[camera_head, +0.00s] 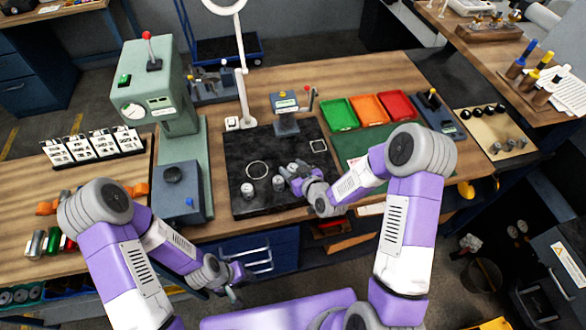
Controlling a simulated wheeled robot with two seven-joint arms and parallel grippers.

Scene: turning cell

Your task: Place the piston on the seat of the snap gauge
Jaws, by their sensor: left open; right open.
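Small silver cylinders that look like pistons stand on the left front part of a black plate (240,150): one piston (247,189) near the left edge and another piston (278,183) to its right. A grey device with a small display and a red-tipped lever, likely the snap gauge (286,125), stands at the back of the plate. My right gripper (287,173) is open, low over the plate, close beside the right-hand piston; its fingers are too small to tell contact. My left gripper (235,287) is open and empty, in front of the table's front edge.
Green, orange and red trays (368,108) stand right of the plate. A tall green machine (160,90) stands left of it, and a ring-lamp stand (243,95) rises behind it. White outlines mark the plate, whose middle is mostly clear.

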